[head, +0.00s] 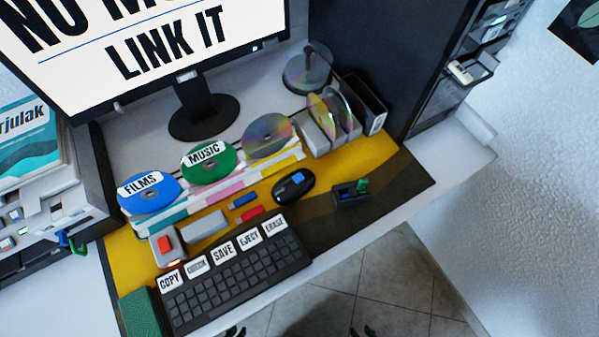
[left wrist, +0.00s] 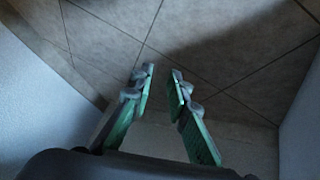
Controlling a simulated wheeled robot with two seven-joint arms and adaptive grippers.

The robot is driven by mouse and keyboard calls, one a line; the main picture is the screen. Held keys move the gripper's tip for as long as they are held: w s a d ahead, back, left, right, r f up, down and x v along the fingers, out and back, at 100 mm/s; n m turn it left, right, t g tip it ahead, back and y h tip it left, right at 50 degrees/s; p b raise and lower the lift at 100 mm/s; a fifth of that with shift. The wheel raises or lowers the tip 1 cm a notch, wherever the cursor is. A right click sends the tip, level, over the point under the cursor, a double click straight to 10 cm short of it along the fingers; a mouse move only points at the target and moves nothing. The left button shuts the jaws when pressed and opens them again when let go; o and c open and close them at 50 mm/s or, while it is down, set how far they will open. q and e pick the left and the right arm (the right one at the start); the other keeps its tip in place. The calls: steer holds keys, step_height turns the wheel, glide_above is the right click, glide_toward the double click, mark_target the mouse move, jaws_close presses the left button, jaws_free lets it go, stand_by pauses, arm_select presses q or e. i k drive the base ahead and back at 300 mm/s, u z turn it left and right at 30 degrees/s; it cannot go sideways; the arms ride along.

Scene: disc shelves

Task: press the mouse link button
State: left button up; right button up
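The black mouse (head: 293,186) lies on the yellow and dark desk mat, right of centre in the head view. A small blue button (head: 298,178) shows on its top. My left gripper (head: 236,332) only shows its tips at the bottom edge of the head view, below the keyboard and well short of the mouse. In the left wrist view its green-padded fingers (left wrist: 163,76) are apart and empty, over the floor. My right gripper (head: 363,332) shows its tips at the bottom edge, spread apart, over the floor. Neither gripper touches anything.
A keyboard (head: 238,277) with labelled keys lies left of the mouse. A small dark box (head: 350,194) with a green piece sits right of the mouse. Labelled discs (head: 208,162) stand behind. The monitor (head: 140,50) reads "LINK IT".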

mark_target(298, 177)
steer(key=z, duration=1.15)
steer(key=k, duration=1.1)
steer(key=u, duration=0.4)
